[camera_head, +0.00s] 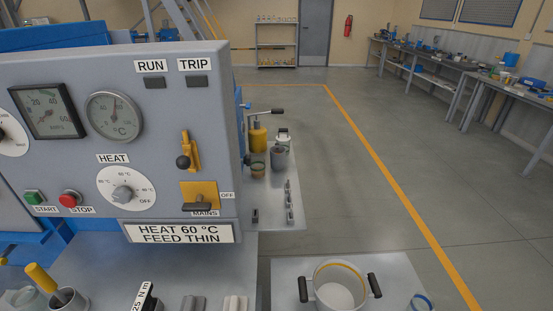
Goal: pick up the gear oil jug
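I cannot tell for certain which container is the gear oil jug. A yellow container (258,139) with a narrow neck stands on the grey bench past the control panel's right edge. A small whitish container (283,134) with a dark top stands to its right, partly behind a grey cup (279,157). Neither of my grippers is in view.
A large grey control panel (170,110) fills the left and hides part of the bench. A two-handled pot (339,288) sits on a low table at bottom centre. Small tools (290,203) lie on the bench. The floor (330,180) to the right is clear.

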